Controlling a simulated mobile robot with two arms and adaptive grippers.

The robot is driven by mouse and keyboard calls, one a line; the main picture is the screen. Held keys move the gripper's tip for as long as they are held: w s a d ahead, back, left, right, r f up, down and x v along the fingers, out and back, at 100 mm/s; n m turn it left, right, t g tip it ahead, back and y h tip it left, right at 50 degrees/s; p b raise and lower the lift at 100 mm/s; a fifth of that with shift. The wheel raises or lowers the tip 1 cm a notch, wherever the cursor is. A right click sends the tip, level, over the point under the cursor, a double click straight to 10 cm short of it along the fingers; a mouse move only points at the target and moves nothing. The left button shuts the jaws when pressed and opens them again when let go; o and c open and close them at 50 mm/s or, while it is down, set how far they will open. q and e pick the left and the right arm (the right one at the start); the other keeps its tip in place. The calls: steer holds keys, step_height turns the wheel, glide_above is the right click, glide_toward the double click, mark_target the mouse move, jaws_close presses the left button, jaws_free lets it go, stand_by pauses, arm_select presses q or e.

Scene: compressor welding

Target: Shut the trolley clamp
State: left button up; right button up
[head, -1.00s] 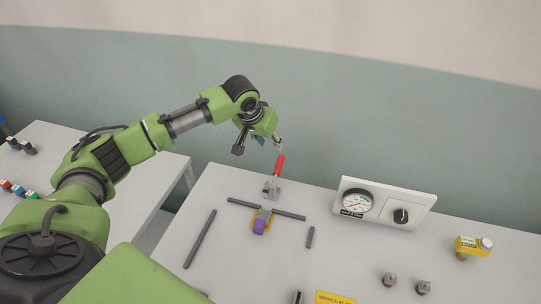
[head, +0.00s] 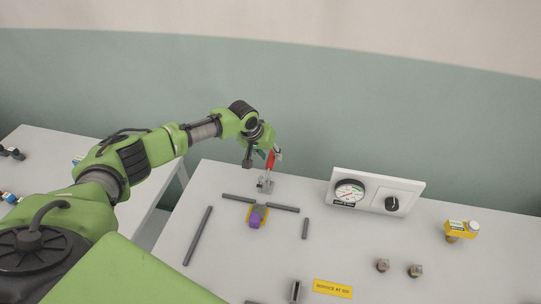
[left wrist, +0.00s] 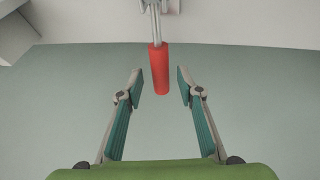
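The trolley clamp (head: 265,185) stands on the table behind the dark bars, with its red handle (head: 270,161) pointing up. In the left wrist view the red handle (left wrist: 159,68) hangs from the top on a metal lever. My left gripper (head: 264,155) is at the handle's upper part. In the left wrist view the left gripper (left wrist: 160,75) is open, with one finger on each side of the handle and gaps on both sides. The right gripper is not in view.
A purple and yellow piece (head: 257,215) sits by the dark bars in front of the clamp. A gauge panel (head: 376,191) stands to the right. A yellow part (head: 461,230) and two small grey fittings lie further right. A wall rises behind the table.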

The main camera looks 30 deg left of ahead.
arm_select(q)
steer(key=shift+w+f, duration=0.3)
steer(key=shift+f, duration=0.35)
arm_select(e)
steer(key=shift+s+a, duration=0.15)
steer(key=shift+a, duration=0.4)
arm_select(q)
steer(key=shift+c, duration=0.4)
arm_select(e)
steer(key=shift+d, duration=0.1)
arm_select(q)
jaws_close()
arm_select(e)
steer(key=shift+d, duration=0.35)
